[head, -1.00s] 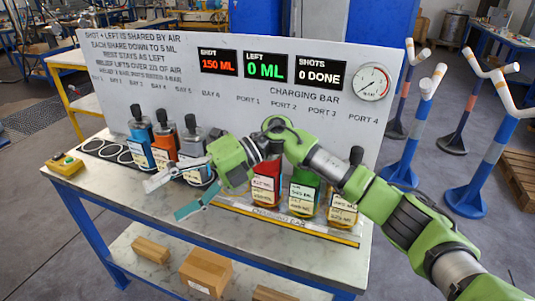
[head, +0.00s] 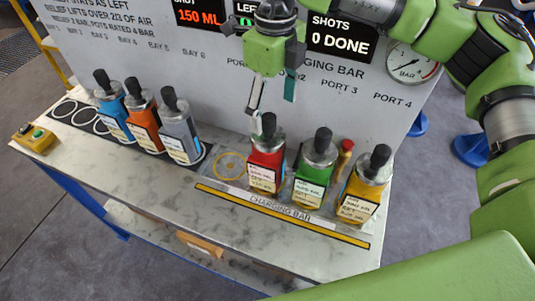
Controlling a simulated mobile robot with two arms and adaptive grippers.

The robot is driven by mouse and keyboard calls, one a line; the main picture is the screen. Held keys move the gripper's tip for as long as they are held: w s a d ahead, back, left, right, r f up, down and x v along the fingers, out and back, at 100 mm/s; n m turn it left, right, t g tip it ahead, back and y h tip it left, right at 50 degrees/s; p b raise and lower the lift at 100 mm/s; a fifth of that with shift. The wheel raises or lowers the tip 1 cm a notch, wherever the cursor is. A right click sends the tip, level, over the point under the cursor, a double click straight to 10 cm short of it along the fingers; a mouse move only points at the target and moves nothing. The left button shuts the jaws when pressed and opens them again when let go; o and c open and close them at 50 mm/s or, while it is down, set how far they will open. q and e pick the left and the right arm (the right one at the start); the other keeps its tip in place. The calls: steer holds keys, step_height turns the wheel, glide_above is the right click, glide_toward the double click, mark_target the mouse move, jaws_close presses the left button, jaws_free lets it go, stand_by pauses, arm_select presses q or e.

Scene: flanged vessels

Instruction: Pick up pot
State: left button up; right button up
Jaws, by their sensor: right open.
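Several flanged pots with black knobs stand upright on the bench. A blue pot (head: 112,112), an orange pot (head: 143,122) and a grey pot (head: 179,130) stand in the bays at left. A red pot (head: 266,160), a green pot (head: 314,172) and a yellow pot (head: 363,188) stand behind the charging bar (head: 280,207). My right gripper (head: 271,106) is open and empty, fingers pointing down, with its tips close above the red pot's knob in the picture. Whether they touch it I cannot tell. My left gripper is out of view.
An upright board (head: 200,70) with displays and a gauge (head: 412,64) stands behind the pots. An empty ring (head: 230,165) lies left of the red pot, and empty bay rings (head: 82,116) are at far left. A yellow button box (head: 34,138) sits on the left corner.

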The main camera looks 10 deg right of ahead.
mark_target(272, 116)
step_height(272, 116, down, 3)
steer(key=shift+w+a+f+p, duration=0.1)
steer(key=shift+w+f+p, duration=0.05)
steer(key=shift+p, duration=0.4)
steer(key=f+p, duration=0.2)
steer(key=f, duration=0.2)
steer(key=shift+a+p, duration=0.35)
steer(key=shift+p, duration=0.05)
steer(key=shift+f, duration=0.45)
steer(key=c, duration=2.1)
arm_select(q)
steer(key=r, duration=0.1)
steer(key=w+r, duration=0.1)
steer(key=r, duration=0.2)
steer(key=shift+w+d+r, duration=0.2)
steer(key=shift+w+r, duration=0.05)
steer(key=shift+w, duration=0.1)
arm_select(e)
steer(key=shift+r, duration=0.1)
jaws_close()
